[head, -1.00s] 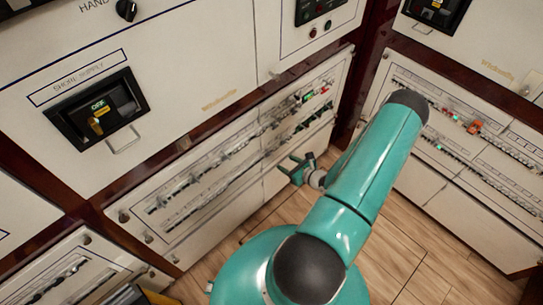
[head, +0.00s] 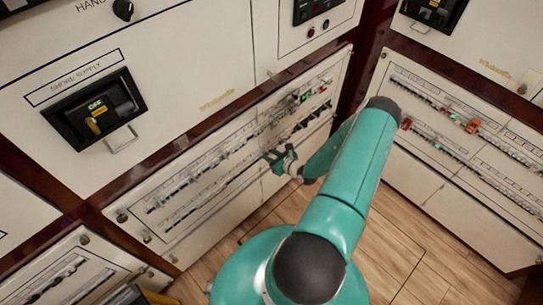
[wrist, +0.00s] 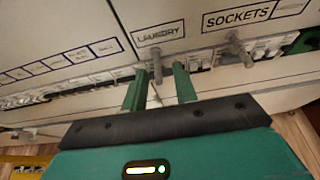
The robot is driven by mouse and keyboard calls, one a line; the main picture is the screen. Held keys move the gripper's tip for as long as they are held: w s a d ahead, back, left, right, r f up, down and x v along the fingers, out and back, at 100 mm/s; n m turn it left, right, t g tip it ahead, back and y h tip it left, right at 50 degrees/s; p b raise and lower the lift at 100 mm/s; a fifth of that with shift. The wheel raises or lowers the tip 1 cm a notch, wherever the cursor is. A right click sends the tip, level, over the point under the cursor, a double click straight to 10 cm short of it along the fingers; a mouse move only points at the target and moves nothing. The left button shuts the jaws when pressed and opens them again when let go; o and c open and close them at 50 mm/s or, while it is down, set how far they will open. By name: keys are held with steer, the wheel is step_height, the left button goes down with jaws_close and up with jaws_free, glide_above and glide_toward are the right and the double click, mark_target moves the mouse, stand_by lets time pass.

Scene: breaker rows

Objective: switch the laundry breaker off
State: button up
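The laundry breaker (wrist: 157,66) shows in the wrist view as a grey lever under a label reading LAUNDRY (wrist: 159,36). My gripper (wrist: 159,82) has two green fingers, which are apart. The lever stands between the fingertips in the picture, and I see no clear contact. In the head view my gripper (head: 280,158) is close in front of the lower breaker panel (head: 225,185). The laundry lever is too small to pick out there.
A second grey lever (wrist: 240,50) sits just right, under a SOCKETS label (wrist: 240,17). Rows of small breakers (wrist: 75,87) run to the left. A shore supply switch (head: 95,110) is above the panel. Wooden floor (head: 400,255) is clear on the right.

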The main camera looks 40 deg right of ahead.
steer(key=c, duration=0.3)
steer(key=shift+f, duration=0.1)
steer(key=t, duration=0.1)
steer(key=f+t, duration=0.1)
steer(key=t, duration=0.1)
steer(key=s+f+t, duration=0.1)
steer(key=t, duration=0.1)
steer(key=shift+f, duration=0.25)
steer(key=f+t, duration=0.1)
steer(key=t, duration=0.1)
steer(key=f+t, duration=0.1)
steer(key=t, duration=0.1)
steer(key=shift+w+t, duration=0.2)
steer(key=shift+t, duration=0.2)
